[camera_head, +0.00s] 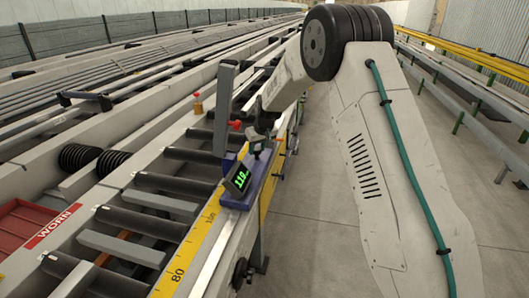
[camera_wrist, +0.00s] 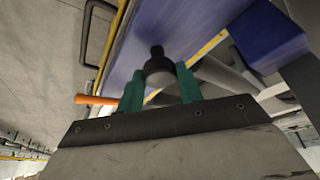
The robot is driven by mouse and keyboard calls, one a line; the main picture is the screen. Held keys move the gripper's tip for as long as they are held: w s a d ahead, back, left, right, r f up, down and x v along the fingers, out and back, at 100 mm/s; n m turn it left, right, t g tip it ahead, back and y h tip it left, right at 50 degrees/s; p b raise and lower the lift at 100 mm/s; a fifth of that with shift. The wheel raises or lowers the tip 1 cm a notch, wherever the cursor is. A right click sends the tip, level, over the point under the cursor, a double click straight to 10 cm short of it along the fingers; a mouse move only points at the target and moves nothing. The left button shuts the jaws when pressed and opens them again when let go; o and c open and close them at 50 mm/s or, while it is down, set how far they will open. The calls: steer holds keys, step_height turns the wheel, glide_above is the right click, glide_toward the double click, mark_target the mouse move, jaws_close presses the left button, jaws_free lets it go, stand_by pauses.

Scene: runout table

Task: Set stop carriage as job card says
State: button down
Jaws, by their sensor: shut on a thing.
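The blue stop carriage (camera_head: 262,184) sits on the rail beside the yellow scale (camera_head: 198,236), with a tall grey stop plate (camera_head: 223,108) upright on it. Its tilted display (camera_head: 239,178) shows green digits, which look like 119 but are small. My gripper (camera_head: 261,146) is at the carriage's top, partly hidden by my arm. In the wrist view, its green fingers (camera_wrist: 159,84) are shut on a grey knob (camera_wrist: 158,67) with a dark top, against the blue carriage body (camera_wrist: 185,35). I see no job card in either view.
Dark rollers (camera_head: 140,222) cross the table left of the scale. A red tray (camera_head: 25,225) lies by a label reading WORN (camera_head: 54,228). A small orange-topped item (camera_head: 197,104) stands on the frame behind. The floor (camera_head: 315,220) right of the table is bare.

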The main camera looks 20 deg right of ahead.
steer(key=shift+w+d+r, duration=0.1)
steer(key=shift+w+d, duration=0.15)
steer(key=shift+w, duration=0.35)
steer(key=c, duration=0.9)
jaws_free()
steer(key=shift+c, duration=0.2)
steer(key=shift+d, duration=0.15)
steer(key=v, duration=0.7)
steer(key=shift+r, duration=0.35)
steer(key=shift+s, duration=0.15)
